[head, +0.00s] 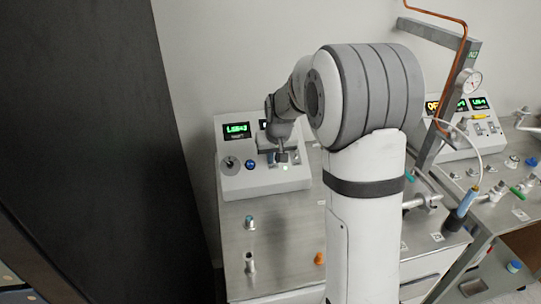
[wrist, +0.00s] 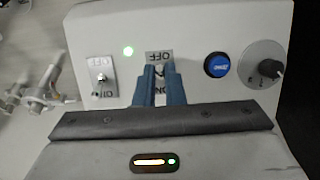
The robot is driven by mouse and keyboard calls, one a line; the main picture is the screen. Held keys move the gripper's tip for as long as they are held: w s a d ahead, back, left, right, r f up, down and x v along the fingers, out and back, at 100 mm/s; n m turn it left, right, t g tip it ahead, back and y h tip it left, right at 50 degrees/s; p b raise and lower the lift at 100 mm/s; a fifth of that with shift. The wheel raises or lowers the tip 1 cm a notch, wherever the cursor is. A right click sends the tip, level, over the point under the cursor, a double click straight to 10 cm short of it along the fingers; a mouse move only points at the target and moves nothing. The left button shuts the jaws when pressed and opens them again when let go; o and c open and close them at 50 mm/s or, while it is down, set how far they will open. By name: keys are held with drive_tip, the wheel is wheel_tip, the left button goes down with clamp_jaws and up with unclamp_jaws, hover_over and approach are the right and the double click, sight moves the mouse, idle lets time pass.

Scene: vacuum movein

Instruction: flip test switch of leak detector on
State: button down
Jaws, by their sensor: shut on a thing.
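The leak detector is likely the grey console (head: 262,183) at the left in the head view, with lit green displays. In the wrist view its panel (wrist: 205,25) is seen turned around. My gripper (wrist: 162,72) is at the panel, its two blue fingers shut on a small toggle switch (wrist: 161,71) between an OFF label and a partly covered ON label. The fingers hide most of the lever, so its position is unclear. I cannot read a name for this switch. In the head view my gripper (head: 282,157) is in front of the console.
A blue button (wrist: 219,65) and a round knob (wrist: 262,67) are on one side of the gripped switch. Metal fittings (wrist: 40,90) stand beyond the panel.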

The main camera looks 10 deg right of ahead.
drive_tip(key=g+p, duration=0.1)
drive_tip(key=p, duration=0.1)
drive_tip(key=w+r+g+p, duration=0.1)
drive_tip(key=p, duration=0.2)
drive_tip(key=shift+r+g+p, duration=0.2)
drive_tip(key=shift+g+p, duration=0.15)
drive_tip(key=shift+g, duration=0.05)
drive_tip(key=g+p, duration=0.1)
drive_tip(key=p, duration=0.2)
drive_tip(key=shift+w+g, duration=0.3)
drive_tip(key=shift+g, duration=0.1)
drive_tip(key=g+p, duration=0.1)
drive_tip(key=w+g+p, duration=0.1)
drive_tip(key=p, duration=0.1)
drive_tip(key=shift+w+f+g+p, duration=0.15)
drive_tip(key=shift+w+g+p, duration=0.05)
drive_tip(key=shift+g+p, duration=0.45)
drive_tip(key=shift+w+f+g+p, duration=0.1)
drive_tip(key=shift+w+g+p, duration=0.05)
drive_tip(key=shift+g+p, duration=0.45)
drive_tip(key=shift+g, duration=0.25)
drive_tip(key=c, duration=1.5)
unclamp_jaws()
drive_tip(key=shift+w, duration=0.1)
